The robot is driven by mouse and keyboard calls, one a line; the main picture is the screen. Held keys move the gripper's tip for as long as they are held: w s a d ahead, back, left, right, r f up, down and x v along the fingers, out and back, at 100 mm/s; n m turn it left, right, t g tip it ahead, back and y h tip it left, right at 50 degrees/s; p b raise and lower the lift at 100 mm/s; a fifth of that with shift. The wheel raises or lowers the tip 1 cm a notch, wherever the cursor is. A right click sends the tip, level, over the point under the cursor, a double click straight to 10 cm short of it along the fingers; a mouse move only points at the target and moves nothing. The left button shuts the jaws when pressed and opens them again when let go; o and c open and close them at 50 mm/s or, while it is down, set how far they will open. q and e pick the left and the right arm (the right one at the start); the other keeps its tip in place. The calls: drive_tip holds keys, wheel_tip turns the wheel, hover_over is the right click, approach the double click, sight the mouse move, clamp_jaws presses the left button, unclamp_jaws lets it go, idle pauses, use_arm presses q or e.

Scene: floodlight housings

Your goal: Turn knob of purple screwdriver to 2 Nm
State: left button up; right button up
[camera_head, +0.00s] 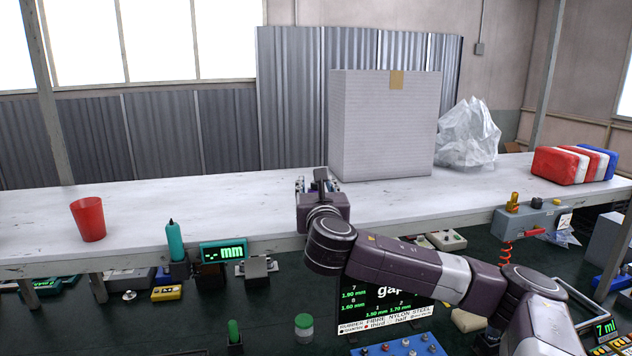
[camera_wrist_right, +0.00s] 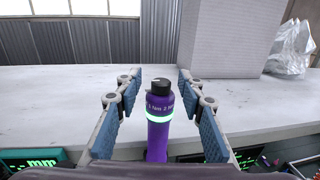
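The purple screwdriver (camera_wrist_right: 158,125) stands upright in the middle of the right wrist view. It has a black knob (camera_wrist_right: 158,87) on top, a label reading roughly "1 Nm 2 Nm" and a glowing green ring below. My right gripper (camera_wrist_right: 158,78) is open, with one blue-padded finger on each side of the screwdriver and visible gaps to both. In the head view my right gripper (camera_head: 320,186) is at the front edge of the bench, and my arm hides most of the screwdriver there. The knob's exact setting is too small to read. My left gripper is not in view.
A large white box (camera_head: 385,125) and a clear plastic bag (camera_head: 468,135) stand behind on the white bench (camera_head: 250,200). A red cup (camera_head: 88,219), a teal screwdriver (camera_head: 175,241) and an "mm" display (camera_head: 224,251) are left. A grey box with red coiled cord (camera_head: 532,219) is right.

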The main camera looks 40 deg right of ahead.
drive_tip(key=shift+s+d+f, duration=0.1)
drive_tip(key=shift+d, duration=0.35)
drive_tip(key=shift+c, duration=2.1)
drive_tip(key=shift+a, duration=0.35)
clamp_jaws()
drive_tip(key=shift+d, duration=0.3)
drive_tip(key=shift+d+n+t+y+b, duration=0.15)
drive_tip(key=shift+n+t+y+b, duration=0.25)
drive_tip(key=shift+n+y, duration=0.15)
drive_tip(key=shift+a+y, duration=0.35)
drive_tip(key=shift+d, duration=0.2)
drive_tip(key=shift+a, duration=0.15)
